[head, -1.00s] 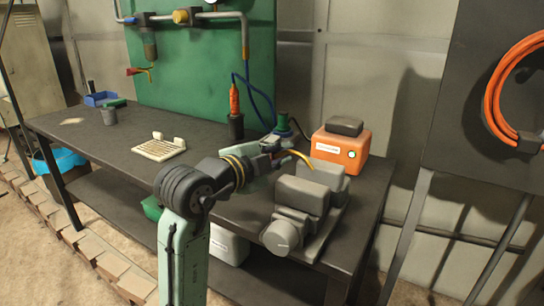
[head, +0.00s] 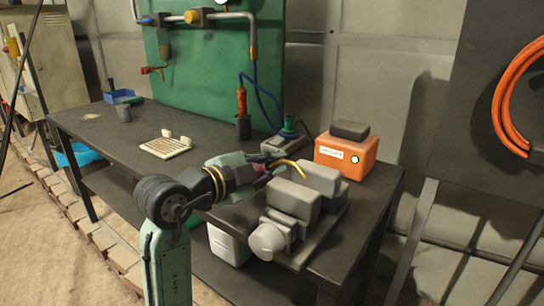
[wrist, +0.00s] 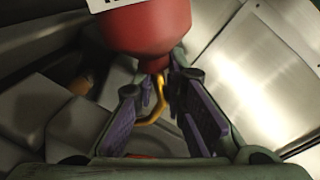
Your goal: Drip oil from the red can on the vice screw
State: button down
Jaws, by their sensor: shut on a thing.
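The red can shows in the wrist view (wrist: 147,28) as a rounded red body with a white label edge and a curved yellow spout (wrist: 158,104). In the head view its body is mostly hidden by my gripper (head: 272,164), and the yellow spout (head: 291,164) curves out beyond the fingers. My gripper is shut on the can. The grey vice (head: 292,199) stands at the bench's front right corner, with a round grey end (head: 267,241) facing me. The spout tip is above or beside the vice's rear block; I cannot tell the gap. I cannot make out the screw clearly.
An orange box (head: 345,157) with a dark top stands behind the vice. A dark holder with an orange-handled tool (head: 242,112) and a green-topped item (head: 288,129) stand behind my gripper. A cream slotted tray (head: 165,147) lies left on the dark bench (head: 105,130).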

jog(key=r+n+p, duration=0.2)
jog(key=r+p, duration=0.1)
jog(key=r+n+h+p, duration=0.1)
jog(key=r+n+p, duration=0.1)
jog(key=r+p, duration=0.1)
jog(key=d+r+n+p, duration=0.1)
jog(key=r+n+p, duration=0.1)
jog(key=r+p, duration=0.2)
jog(key=shift+s+r+h, duration=0.3)
jog(key=shift+s, duration=0.05)
jog(key=shift+s+d+r+n, duration=0.15)
jog(key=shift+d+r+n, duration=0.05)
jog(key=shift+r+n, duration=0.5)
jog(key=shift+s+d+r+n, duration=0.1)
jog(key=shift+d+r+n, duration=0.05)
jog(key=shift+r+n, duration=0.55)
jog(key=shift+f, duration=0.1)
